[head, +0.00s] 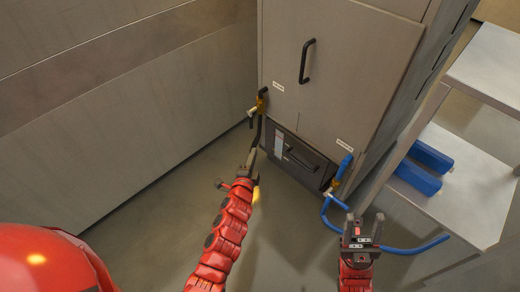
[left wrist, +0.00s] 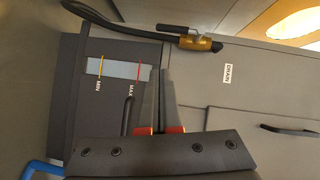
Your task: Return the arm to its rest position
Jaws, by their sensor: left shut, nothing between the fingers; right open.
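My left arm reaches forward over the floor in the head view. Its gripper (head: 252,160) is in front of the left side of the black tank drawer (head: 303,158), low on the grey cabinet. In the left wrist view the left gripper's fingers (left wrist: 160,90) are together and empty. They appear over the drawer's front beside the level gauge (left wrist: 120,68) marked MIN and MAX. Whether they touch it I cannot tell. My right gripper (head: 361,230) is open and empty at the lower right of the head view.
A brass valve (head: 261,103) with a black hose is at the cabinet's left edge, near the DRAIN label (left wrist: 227,75). A blue-handled valve (head: 343,168) and blue hose (head: 400,249) are right. A shelf (head: 470,190) holds blue objects. Floor left of the arm is clear.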

